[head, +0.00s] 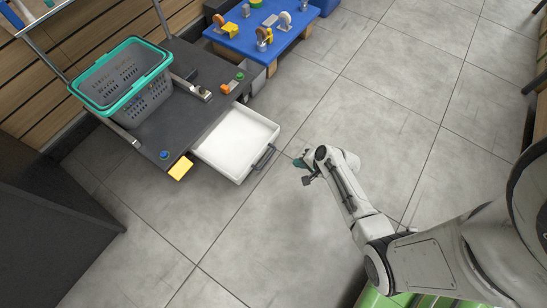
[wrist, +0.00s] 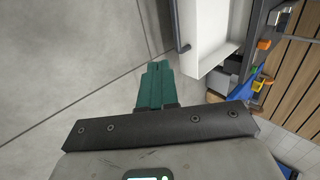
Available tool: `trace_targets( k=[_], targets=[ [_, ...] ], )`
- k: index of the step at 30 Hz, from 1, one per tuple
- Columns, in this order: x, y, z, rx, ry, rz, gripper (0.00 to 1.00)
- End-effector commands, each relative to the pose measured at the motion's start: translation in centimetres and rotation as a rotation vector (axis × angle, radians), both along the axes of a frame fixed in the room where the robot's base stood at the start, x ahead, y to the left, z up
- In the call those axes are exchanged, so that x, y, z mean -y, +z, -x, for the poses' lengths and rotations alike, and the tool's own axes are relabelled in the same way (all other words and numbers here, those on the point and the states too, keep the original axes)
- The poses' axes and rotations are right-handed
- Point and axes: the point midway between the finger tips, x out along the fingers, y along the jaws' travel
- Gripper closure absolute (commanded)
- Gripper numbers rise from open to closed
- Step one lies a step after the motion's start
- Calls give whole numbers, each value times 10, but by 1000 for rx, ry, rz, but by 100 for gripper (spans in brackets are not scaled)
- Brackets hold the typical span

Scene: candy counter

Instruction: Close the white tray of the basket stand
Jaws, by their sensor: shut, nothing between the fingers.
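The white tray (head: 236,140) is pulled out of the dark basket stand (head: 190,118), with its dark handle (head: 265,157) on its right front side. The tray also shows in the wrist view (wrist: 208,32) at the upper right, and its handle (wrist: 181,28) is at its left. My gripper (head: 299,163) is to the right of the handle in the head view, apart from it. In the wrist view my gripper's green fingers (wrist: 155,82) are together and empty, left of and below the handle.
A grey basket with a teal rim (head: 125,85) stands on the basket stand. A yellow block (head: 180,168) sits at the stand's lower edge. A blue table (head: 260,38) with small items stands behind. The tiled floor (head: 350,95) to the right is clear.

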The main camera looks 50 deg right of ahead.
Motion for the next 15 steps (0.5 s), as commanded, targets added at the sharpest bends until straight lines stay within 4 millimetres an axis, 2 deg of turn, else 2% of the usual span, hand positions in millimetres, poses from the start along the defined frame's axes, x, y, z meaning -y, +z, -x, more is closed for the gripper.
trace_targets(
  k=[5,15],
  targets=[
    [0,-18,-12,2,-3,-1,100],
    [-3,-69,-55,1,1,-1,100]
  ],
)
